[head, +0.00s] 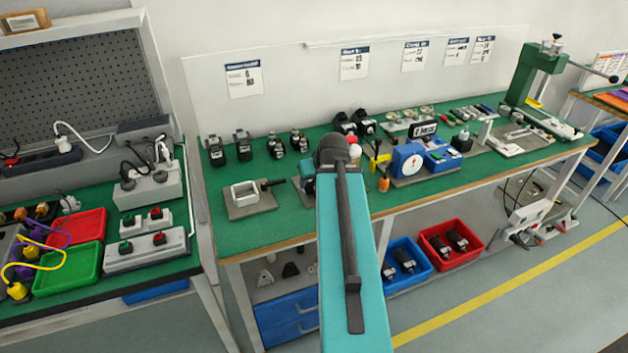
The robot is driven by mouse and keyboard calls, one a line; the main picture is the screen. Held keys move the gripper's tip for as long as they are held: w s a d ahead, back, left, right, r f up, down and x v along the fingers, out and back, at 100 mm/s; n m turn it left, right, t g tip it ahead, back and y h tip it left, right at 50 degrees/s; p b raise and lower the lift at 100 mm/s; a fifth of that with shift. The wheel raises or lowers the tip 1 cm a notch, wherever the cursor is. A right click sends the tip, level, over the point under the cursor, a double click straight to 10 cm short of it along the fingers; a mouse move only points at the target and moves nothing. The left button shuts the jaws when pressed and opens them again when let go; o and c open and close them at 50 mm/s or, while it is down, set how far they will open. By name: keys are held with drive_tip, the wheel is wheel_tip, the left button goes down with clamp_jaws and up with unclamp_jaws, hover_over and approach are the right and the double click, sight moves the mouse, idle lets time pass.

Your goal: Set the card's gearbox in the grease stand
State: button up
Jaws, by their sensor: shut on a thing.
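My arm's teal link rises up the middle of the head view, and its dark joint covers part of the green bench (440,178). My gripper is hidden, so what it holds does not show. Several dark units that look like gearboxes or motors stand at the bench's back left, such as one with a grey top (242,146) and a smaller one (276,147). Printed cards hang on the back panel, one at the left (243,79); their text is too small to read. A grey plate with a white open frame (245,193) lies at the front left; I cannot tell which fixture is the grease stand.
A blue round device (408,161) and a green press (534,72) stand farther right. Blue (408,280) and red (445,262) bins with dark units sit under the bench. Another bench with red (80,228) and green (68,270) trays is at the left. The front right floor is clear.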

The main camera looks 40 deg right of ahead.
drive_tip(key=shift+s+f, duration=0.1)
drive_tip(key=shift+f, duration=0.05)
idle(0.5)
drive_tip(key=o, duration=1.1)
drive_tip(key=shift+a+f, duration=0.1)
drive_tip(key=shift+b, duration=1.15)
drive_tip(key=shift+o, duration=0.5)
drive_tip(key=shift+r+b, duration=0.3)
drive_tip(key=shift+b, duration=0.6)
drive_tip(key=shift+r+b, duration=0.2)
drive_tip(key=shift+b, duration=0.35)
drive_tip(key=b+v, duration=0.1)
drive_tip(key=b, duration=0.4)
drive_tip(key=shift+s+r+b, duration=0.25)
drive_tip(key=shift+s+b, duration=0.1)
drive_tip(key=shift+b, duration=0.05)
drive_tip(key=v, duration=1.1)
drive_tip(key=shift+a+r, duration=0.15)
drive_tip(key=shift+r, duration=0.15)
